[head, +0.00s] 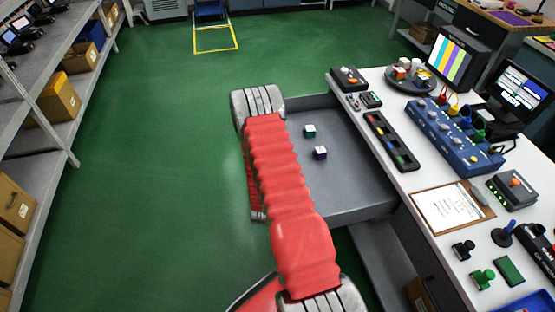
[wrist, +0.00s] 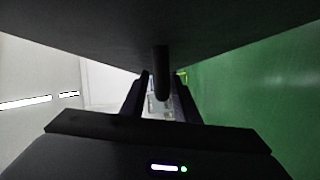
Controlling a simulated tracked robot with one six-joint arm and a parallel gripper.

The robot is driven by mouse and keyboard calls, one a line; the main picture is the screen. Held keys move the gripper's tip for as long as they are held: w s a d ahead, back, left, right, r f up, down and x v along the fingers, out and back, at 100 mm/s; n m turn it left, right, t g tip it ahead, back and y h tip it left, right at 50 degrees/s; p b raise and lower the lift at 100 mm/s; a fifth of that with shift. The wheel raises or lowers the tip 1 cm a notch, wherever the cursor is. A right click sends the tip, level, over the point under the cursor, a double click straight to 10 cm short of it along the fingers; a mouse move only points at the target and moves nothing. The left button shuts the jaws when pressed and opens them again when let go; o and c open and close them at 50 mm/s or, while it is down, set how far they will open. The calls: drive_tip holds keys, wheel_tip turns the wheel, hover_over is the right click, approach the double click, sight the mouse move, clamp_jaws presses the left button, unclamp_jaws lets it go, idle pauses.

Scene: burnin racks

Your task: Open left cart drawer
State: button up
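The grey cart drawer (head: 345,185) is pulled well out from under the white worktop (head: 410,180) in the head view. My gripper is hidden there in the head view. In the wrist view my gripper (wrist: 162,84) has its two dark fingers apart, one on each side of a dark handle bar (wrist: 161,65). Narrow gaps show beside the bar. The dark drawer underside or front (wrist: 160,30) fills the top.
Instruments, a clipboard (head: 450,206) and monitors (head: 457,57) crowd the worktop. A grey shelf rack with cardboard boxes (head: 59,100) stands at the left. The green floor (head: 160,170) between rack and cart is clear. A yellow floor marking (head: 215,38) lies farther back.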

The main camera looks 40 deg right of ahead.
drive_tip(key=shift+a, duration=0.1)
drive_tip(key=shift+s+a+r, duration=0.1)
drive_tip(key=shift+s+a, duration=0.3)
drive_tip(key=shift+a, duration=0.05)
drive_tip(key=f+v, duration=0.1)
drive_tip(key=v, duration=1.1)
drive_tip(key=shift+s+a+r, duration=0.15)
drive_tip(key=shift+s+r, duration=0.05)
drive_tip(key=shift+r, duration=0.15)
